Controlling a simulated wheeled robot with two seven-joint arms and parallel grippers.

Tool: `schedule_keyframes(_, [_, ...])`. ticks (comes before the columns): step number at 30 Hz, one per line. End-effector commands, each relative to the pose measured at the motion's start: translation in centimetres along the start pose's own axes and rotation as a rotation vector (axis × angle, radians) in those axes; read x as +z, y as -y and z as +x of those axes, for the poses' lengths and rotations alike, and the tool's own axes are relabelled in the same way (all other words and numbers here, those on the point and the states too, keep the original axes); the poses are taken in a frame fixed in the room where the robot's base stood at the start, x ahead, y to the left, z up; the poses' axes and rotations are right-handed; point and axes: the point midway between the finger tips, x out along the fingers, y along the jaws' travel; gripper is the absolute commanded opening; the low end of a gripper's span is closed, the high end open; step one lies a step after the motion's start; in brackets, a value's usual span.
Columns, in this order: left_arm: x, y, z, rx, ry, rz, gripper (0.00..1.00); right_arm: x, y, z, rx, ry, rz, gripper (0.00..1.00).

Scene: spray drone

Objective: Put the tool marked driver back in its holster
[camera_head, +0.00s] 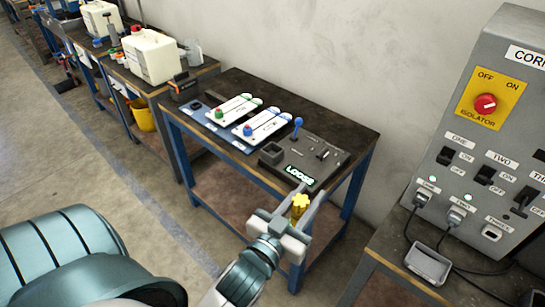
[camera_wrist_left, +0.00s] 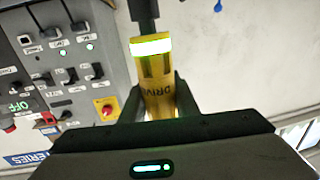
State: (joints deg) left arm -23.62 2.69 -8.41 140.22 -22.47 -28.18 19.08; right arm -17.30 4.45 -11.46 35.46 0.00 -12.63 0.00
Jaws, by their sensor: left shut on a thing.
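The yellow driver tool (camera_head: 300,202) is held upright-looking between the fingers of my left gripper (camera_head: 284,222), in front of the workbench's near edge. In the left wrist view the driver (camera_wrist_left: 158,95) shows part of its black lettering, "DRIVE", a pale glowing band, and a dark piece beyond it. My left gripper (camera_wrist_left: 155,105) is shut on it in that view. A dark board (camera_head: 317,157) on the bench carries a square open block (camera_head: 271,153), which may be the holster; I cannot tell. My right gripper is not in view.
The board has a lit sign reading LOOSE (camera_head: 300,175) and a blue-knobbed lever (camera_head: 297,125). White panels (camera_head: 262,122) lie left of it. A grey control cabinet (camera_head: 490,130) with a red isolator stands at right. White jugs (camera_head: 152,55) stand on the far bench.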

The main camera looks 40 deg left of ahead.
Motion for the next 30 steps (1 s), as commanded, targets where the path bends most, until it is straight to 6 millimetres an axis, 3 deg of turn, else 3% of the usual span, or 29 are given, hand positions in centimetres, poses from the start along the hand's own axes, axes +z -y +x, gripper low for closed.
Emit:
schedule_keyframes(5, [-0.1,2.6,4.4,-0.064,-0.007,0.0,0.0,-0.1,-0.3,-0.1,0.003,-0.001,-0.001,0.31])
schedule_keyframes(12, [-1.0,8.0,12.1,-0.191,-0.007,-0.003,0.0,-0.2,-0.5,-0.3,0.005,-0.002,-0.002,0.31])
schedule_keyframes(18, [-2.5,12.3,17.3,-0.284,-0.004,-0.004,0.0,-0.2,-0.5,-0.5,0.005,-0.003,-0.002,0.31])
schedule_keyframes(24, [-3.4,14.7,19.9,-0.334,-0.001,-0.002,0.0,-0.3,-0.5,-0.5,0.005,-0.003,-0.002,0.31])
schedule_keyframes(30, [-3.6,15.1,20.3,-0.343,0.0,-0.001,0.0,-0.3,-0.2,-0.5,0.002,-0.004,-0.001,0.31])
